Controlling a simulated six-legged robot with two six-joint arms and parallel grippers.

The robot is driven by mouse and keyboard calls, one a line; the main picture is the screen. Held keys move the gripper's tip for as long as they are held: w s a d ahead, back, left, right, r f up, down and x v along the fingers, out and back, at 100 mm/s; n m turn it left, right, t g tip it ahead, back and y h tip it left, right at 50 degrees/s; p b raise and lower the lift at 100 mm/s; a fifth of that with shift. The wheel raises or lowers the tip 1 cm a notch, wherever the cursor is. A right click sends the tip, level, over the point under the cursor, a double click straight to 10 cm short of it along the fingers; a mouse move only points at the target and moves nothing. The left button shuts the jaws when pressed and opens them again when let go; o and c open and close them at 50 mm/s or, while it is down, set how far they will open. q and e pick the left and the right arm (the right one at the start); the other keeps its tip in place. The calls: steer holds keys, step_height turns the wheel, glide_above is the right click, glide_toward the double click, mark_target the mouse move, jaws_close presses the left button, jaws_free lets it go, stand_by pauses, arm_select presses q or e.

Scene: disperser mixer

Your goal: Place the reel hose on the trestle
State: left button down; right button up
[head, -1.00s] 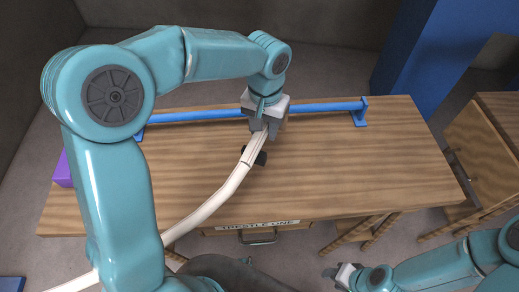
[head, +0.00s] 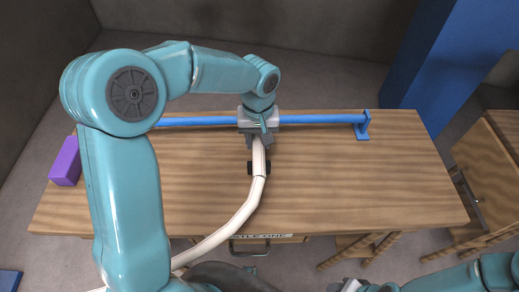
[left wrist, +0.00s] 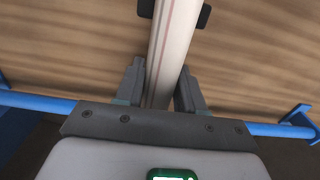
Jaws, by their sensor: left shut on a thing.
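The reel hose (head: 236,219) is a long cream hose. It runs up from the lower left, over the front edge of the wooden trestle (head: 350,195), to my left gripper (head: 260,143). My left gripper is shut on the hose near its end, above the tabletop and close to the blue rail. In the left wrist view the hose (left wrist: 172,45) passes between the two dark fingers (left wrist: 160,88). A black piece shows on both sides of the hose. I cannot tell whether the hose touches the tabletop. My right gripper (head: 350,287) is only partly in view at the bottom edge.
A blue rail (head: 320,118) on brackets runs along the trestle's back edge. A purple block (head: 66,162) sits at the trestle's left end. The right half of the top is bare. Another wooden table (head: 490,165) stands right, and a blue column (head: 430,60) stands behind.

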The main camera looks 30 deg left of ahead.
mark_target(258, 149)
arm_select(q)
step_height(258, 149, down, 4)
steer(key=shift+s+r, duration=0.1)
steer(key=shift+r, duration=0.05)
steer(key=shift+f, duration=0.45)
steer(key=shift+r, duration=0.1)
steer(key=c, duration=0.7)
jaws_free()
steer(key=shift+f, duration=0.2)
steer(key=shift+r, duration=0.1)
